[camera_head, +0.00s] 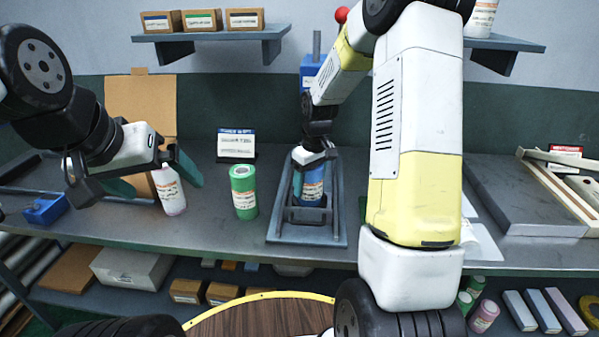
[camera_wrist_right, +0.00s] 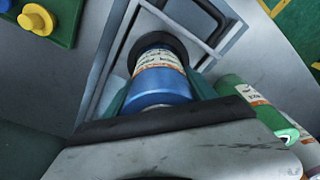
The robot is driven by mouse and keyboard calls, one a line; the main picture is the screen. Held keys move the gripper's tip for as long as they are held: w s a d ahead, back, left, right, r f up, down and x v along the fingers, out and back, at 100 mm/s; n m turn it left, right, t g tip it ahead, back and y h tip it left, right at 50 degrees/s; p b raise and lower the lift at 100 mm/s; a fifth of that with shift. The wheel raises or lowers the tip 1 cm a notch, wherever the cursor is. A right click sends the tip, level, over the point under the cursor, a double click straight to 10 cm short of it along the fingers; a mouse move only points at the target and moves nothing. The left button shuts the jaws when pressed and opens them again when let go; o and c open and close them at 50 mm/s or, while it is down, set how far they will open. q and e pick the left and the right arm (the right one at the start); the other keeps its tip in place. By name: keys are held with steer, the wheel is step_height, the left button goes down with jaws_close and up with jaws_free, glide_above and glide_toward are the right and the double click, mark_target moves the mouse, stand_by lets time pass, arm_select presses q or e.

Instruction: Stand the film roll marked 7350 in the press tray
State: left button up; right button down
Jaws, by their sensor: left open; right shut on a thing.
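A blue film roll with a white and orange label (camera_head: 312,188) stands upright in the grey press tray (camera_head: 290,236). My right gripper (camera_head: 313,172) is shut on this roll from above. In the right wrist view the roll (camera_wrist_right: 155,82) lies between the gripper's fingers (camera_wrist_right: 161,94), its far end at a dark ring. I cannot read its number or tell whether its base fully rests on the tray. My left gripper (camera_head: 152,178) is open and empty at the left, close to a white and pink roll (camera_head: 169,192).
A green roll (camera_head: 243,192) stands left of the tray, with a small sign (camera_head: 236,146) behind it. A blue press part (camera_head: 312,72) rises behind the tray. Wall shelves hold small boxes (camera_head: 203,20). A grey board (camera_head: 525,205) lies at the right.

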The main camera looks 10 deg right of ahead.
steer(key=shift+f, duration=0.25)
steer(key=shift+c, duration=1.1)
jaws_free()
step_height(320, 180, up, 8)
steer(key=shift+s+d+f, duration=0.15)
steer(key=shift+s+d, duration=0.05)
steer(key=shift+s, duration=0.25)
